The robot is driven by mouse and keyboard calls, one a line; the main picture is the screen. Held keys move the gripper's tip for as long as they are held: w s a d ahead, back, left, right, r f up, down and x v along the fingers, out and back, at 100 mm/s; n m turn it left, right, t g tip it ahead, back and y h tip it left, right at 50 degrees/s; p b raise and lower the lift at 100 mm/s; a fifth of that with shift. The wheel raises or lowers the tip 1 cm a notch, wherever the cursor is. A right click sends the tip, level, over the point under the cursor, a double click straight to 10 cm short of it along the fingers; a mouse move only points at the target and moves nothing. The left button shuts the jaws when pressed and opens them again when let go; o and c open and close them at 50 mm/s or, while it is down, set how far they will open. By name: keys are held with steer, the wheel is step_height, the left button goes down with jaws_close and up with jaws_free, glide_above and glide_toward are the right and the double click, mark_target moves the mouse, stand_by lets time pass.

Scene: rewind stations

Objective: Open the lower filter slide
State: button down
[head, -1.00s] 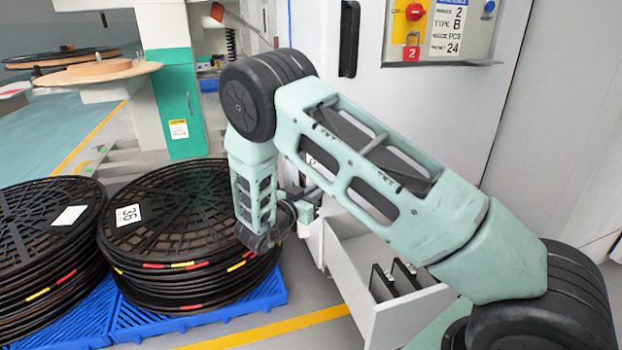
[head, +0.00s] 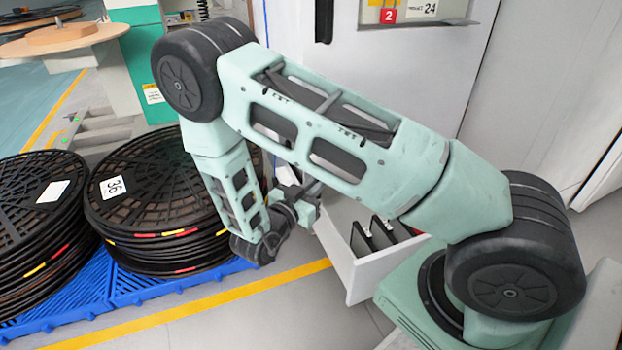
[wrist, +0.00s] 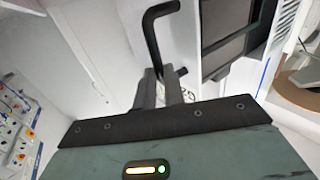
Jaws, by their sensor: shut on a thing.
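The lower filter slide (head: 362,280) is a white drawer standing out from the lower part of the white cabinet. Black framed filters (head: 380,232) stand upright inside it. They seem to show in the wrist view (wrist: 237,40) as dark panels to the right of my fingers. My gripper (head: 305,198) is at the slide's left side, with its fingertips partly hidden in the head view. In the wrist view its two fingers (wrist: 160,85) are shut on a black bent bar handle (wrist: 150,35) on a white face.
Stacked black reels (head: 155,205) stand on blue pallets (head: 185,280) to the left, close to my wrist. The white cabinet (head: 420,80) rises behind my arm. A yellow floor line (head: 215,302) crosses the clear grey floor in front.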

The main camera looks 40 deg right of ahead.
steer(key=shift+a, duration=0.1)
steer(key=c, duration=1.5)
jaws_free()
steer(key=p+v, duration=0.4)
steer(key=v, duration=1.3)
steer(key=shift+a, duration=0.2)
